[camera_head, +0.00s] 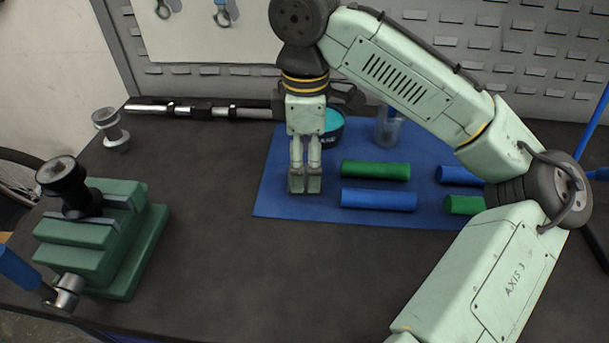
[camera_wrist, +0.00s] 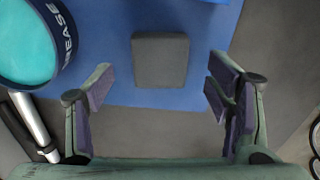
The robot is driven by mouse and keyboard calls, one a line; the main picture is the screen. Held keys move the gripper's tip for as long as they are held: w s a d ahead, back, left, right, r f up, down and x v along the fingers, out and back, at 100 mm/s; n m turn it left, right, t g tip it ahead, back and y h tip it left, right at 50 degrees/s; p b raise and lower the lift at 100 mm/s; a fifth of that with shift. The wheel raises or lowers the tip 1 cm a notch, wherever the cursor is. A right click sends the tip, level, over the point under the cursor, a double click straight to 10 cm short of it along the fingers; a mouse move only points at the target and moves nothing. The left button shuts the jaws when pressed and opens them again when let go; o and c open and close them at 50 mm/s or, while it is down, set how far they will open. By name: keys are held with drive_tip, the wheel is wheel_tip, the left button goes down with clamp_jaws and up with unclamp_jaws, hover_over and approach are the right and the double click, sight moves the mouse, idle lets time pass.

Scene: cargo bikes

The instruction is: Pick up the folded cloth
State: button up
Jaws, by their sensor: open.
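The folded cloth (camera_wrist: 160,60) is a dark grey, nearly square pad lying flat on the blue mat (camera_wrist: 110,95), seen in the wrist view. My gripper (camera_wrist: 161,84) is open and empty, with its two fingers wide apart to either side of the cloth's near edge. The cloth lies between and just beyond the fingertips in that view, and I see no contact. In the head view my gripper (camera_head: 305,184) points down over the left part of the mat.
A grease tin (camera_wrist: 25,45) stands close to the gripper; it shows partly behind it in the head view. Green and blue rolls (camera_head: 376,170) lie on the mat to the right. A long metal bar (camera_head: 200,110) lies behind. A green vise (camera_head: 110,235) stands left, with bare tabletop between.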

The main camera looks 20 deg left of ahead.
drive_tip(key=shift+f, duration=1.4)
drive_tip(key=shift+c, duration=0.3)
drive_tip(key=c, duration=1.1)
